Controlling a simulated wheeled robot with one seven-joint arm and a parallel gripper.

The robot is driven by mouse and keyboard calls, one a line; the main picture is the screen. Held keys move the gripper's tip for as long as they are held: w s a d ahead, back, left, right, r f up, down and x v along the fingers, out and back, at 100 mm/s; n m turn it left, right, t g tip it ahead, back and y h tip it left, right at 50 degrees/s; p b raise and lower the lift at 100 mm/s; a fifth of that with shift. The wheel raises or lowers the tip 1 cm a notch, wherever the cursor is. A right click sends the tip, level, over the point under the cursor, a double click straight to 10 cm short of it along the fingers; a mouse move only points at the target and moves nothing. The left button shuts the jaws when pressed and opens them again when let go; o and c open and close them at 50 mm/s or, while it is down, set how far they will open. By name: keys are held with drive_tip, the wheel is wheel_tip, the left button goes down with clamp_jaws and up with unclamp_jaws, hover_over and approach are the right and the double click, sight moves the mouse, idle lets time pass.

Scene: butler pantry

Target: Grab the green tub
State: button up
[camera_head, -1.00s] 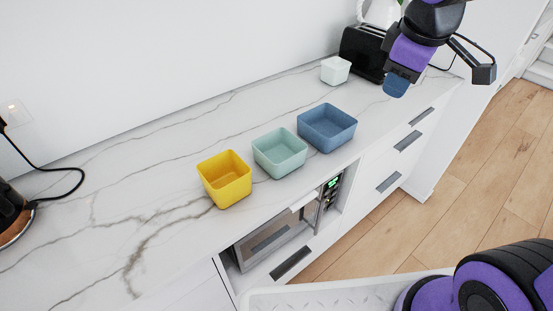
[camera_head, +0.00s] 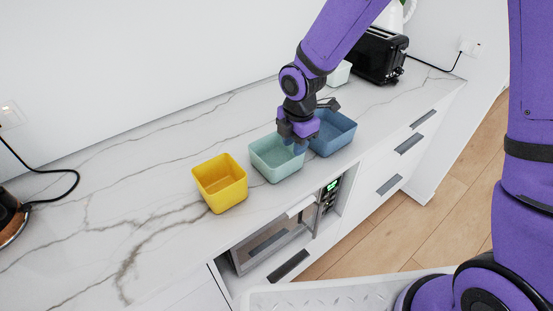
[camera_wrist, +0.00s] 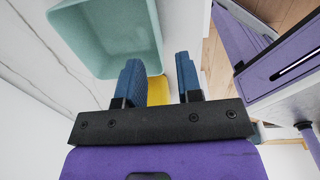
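The pale green tub (camera_head: 268,165) stands on the marble counter between the yellow tub (camera_head: 220,184) and the blue tub (camera_head: 340,140). My gripper (camera_head: 299,146) is over the green tub's right side, near the blue tub, and hides part of its rim. In the wrist view my gripper (camera_wrist: 159,62) is open, with its two blue fingers apart. The green tub (camera_wrist: 118,38) lies beyond the fingertips, mostly up and left, and looks empty. Part of the yellow tub (camera_wrist: 157,92) shows between the fingers. I cannot tell whether a finger touches the green tub.
A black toaster (camera_head: 372,55) and a small white tub (camera_head: 340,74) stand at the far end of the counter (camera_head: 130,165). A black cord (camera_head: 58,171) lies at the left. A microwave (camera_head: 270,243) sits below the counter edge. The counter behind the tubs is clear.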

sight(289, 175)
drive_tip(key=f, duration=1)
drive_tip(key=shift+w+a+f, duration=0.2)
drive_tip(key=shift+w+a, duration=0.2)
clamp_jaws()
